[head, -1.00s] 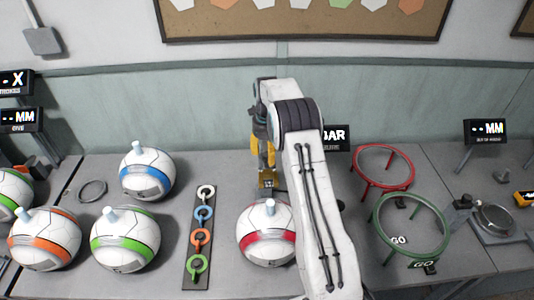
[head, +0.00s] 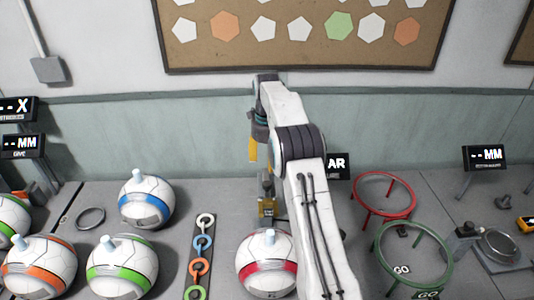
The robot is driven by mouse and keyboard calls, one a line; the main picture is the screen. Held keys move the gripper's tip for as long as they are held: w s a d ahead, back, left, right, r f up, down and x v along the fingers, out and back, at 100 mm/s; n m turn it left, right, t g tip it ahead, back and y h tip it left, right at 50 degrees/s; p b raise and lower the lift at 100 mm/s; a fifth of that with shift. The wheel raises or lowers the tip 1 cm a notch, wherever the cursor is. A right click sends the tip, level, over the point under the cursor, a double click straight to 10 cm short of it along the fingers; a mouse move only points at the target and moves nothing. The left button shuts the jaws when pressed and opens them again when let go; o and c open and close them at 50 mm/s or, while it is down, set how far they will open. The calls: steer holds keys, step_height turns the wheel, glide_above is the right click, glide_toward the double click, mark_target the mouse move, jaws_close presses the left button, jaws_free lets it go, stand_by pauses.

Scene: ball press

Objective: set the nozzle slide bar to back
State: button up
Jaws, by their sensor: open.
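The nozzle device, a small grey post with a brass-yellow block (head: 267,207), stands on the table behind the red-banded ball (head: 266,262). My arm covers its right side, and I cannot make out the slide bar or its setting. My gripper (head: 254,150) points down above and slightly left of the post.
Blue (head: 147,198), green (head: 119,268) and orange (head: 40,264) banded balls stand at left. A strip of coloured rings (head: 201,243) lies mid-table. Red (head: 383,187) and green (head: 413,241) hoop stands are at right. A sign (head: 337,166) is partly behind my arm.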

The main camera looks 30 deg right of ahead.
steer(key=shift+r, duration=1.25)
steer(key=shift+n, duration=0.3)
